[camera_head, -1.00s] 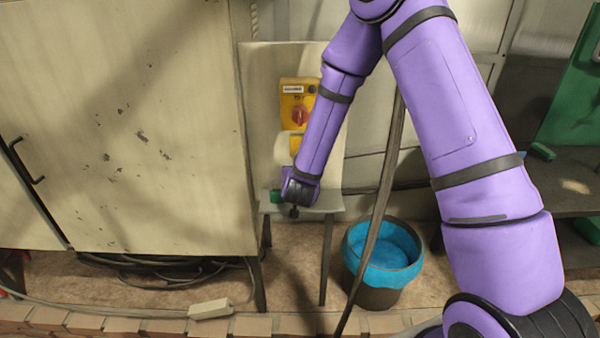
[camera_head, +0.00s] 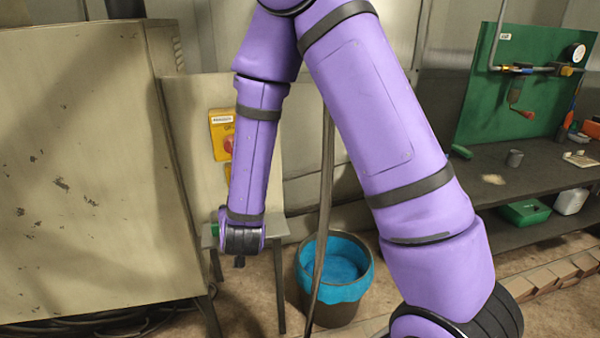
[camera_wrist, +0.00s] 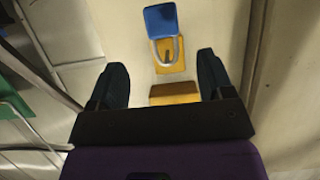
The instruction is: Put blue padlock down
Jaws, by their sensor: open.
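The blue padlock (camera_wrist: 161,20) shows in the wrist view, beyond my fingertips. Its grey shackle points down the picture and overlaps a yellow part (camera_wrist: 172,68); I cannot tell whether it hooks through it. My gripper (camera_wrist: 162,66) is open, with two dark fingers wide apart and nothing held between them. The padlock lies ahead of the gap, apart from both fingers. In the head view the padlock cannot be seen, and the wrist hides most of my gripper. A yellow switch box (camera_head: 221,133) with a red knob sits on the pale panel, partly behind my arm.
A large beige cabinet (camera_head: 80,170) stands close on the left. A bin with a blue liner (camera_head: 335,270) stands on the floor below. A dark bench (camera_head: 515,175) with a green board (camera_head: 530,90) is at the right. A small grey shelf (camera_head: 274,227) lies behind my wrist.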

